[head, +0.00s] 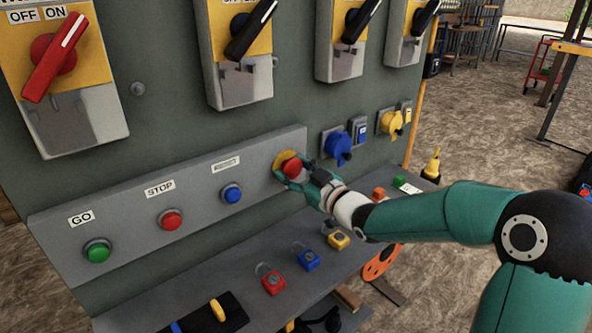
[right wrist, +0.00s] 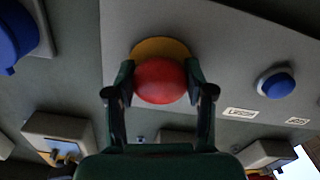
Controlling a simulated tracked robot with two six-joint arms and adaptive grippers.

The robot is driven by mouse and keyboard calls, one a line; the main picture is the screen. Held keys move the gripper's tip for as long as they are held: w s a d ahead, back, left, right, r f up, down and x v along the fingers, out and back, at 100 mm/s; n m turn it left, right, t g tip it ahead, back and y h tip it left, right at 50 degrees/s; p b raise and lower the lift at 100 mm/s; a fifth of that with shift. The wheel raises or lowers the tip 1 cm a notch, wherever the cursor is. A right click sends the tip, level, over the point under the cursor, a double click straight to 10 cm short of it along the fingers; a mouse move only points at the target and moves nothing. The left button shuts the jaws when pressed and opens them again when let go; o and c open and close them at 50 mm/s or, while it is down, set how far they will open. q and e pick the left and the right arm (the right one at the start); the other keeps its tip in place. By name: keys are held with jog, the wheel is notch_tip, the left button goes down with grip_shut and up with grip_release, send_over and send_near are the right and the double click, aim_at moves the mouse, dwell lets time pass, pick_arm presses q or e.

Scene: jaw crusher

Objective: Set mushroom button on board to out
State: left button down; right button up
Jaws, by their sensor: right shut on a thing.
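The red mushroom button (head: 292,168) with its yellow collar sits at the right end of the grey button strip on the board (head: 180,110). My right gripper (head: 293,175) is at the button, its fingers on either side of the red head. In the right wrist view the red button (right wrist: 160,81) lies between the two fingertips of the gripper (right wrist: 160,92), with the yellow collar (right wrist: 160,48) behind it. The gripper is shut on the button. Whether the button is in or out cannot be told. My left gripper does not clearly show.
The strip also holds a green GO button (head: 97,251), a red STOP button (head: 171,219) and a blue button (head: 232,193). Rotary switches, one with a red handle (head: 55,57), are above. A shelf below holds padlocks, including a red one (head: 273,281). Blue (head: 338,146) and yellow (head: 391,124) sockets are at right.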

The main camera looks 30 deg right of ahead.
grip_shut()
jog(key=shift+s+f+b, duration=0.15)
jog(key=shift+s+b, duration=0.25)
jog(key=shift+b, duration=0.25)
jog(key=shift+s, duration=0.3)
jog(key=o, duration=1.1)
grip_release()
jog(key=shift+c, duration=0.2)
jog(key=s+d, duration=0.1)
jog(key=s, duration=1.1)
